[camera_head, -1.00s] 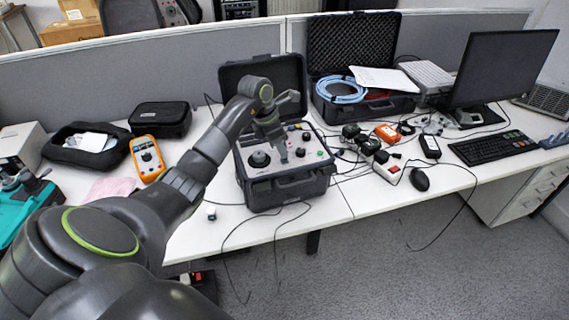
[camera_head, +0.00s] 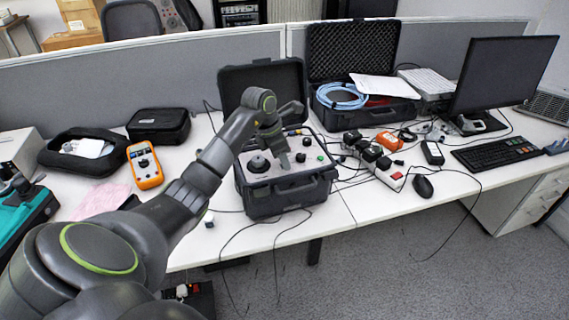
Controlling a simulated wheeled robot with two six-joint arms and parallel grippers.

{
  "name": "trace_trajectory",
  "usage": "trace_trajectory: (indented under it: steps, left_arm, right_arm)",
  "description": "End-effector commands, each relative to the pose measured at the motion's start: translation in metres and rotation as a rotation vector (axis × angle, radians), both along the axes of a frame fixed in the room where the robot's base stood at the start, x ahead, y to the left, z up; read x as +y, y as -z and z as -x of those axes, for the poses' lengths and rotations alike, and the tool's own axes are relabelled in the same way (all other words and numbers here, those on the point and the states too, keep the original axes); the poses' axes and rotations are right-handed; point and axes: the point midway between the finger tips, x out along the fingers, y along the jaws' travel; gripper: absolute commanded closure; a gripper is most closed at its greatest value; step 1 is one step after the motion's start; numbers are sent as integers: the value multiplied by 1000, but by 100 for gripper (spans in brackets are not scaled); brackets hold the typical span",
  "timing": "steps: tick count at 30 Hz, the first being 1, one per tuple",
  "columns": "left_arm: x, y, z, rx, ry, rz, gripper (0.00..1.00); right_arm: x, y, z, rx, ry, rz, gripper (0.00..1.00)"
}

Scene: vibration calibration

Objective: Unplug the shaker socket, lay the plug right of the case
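The open black case (camera_head: 262,205) stands on the desk in the middle of the head view. Its grey panel carries a large black knob (camera_head: 258,163) and several small knobs and sockets. My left arm reaches in from the left, and my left gripper (camera_head: 284,160) points down at the middle of the panel. Its fingertips are small and dark here, so I cannot tell whether they are open or shut on a plug. The shaker socket and plug cannot be made out under the gripper. My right gripper is not in view.
A power strip (camera_head: 388,174) with several black adapters lies right of the case, with tangled cables around it. Thin cables hang over the front desk edge. An orange multimeter (camera_head: 145,165) lies left. A second open case (camera_head: 350,60) stands behind. A narrow strip of desk right of the case is bare.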

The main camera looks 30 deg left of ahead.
Motion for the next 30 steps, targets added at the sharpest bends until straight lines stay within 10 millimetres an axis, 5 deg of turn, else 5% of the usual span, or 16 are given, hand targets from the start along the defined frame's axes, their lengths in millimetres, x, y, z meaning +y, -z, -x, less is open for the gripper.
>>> trace_trajectory:
  steps: [4, 12, 30]
  left_arm:
    - [0, -1, 0, 0, 0, 0, 64]
    - [0, 0, 0, 0, 0, 0, 99]
    - [-2, -1, 1, 0, -244, 1, 100]
  right_arm:
    - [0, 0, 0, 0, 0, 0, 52]
    - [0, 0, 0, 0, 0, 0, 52]
    - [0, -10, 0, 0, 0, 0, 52]
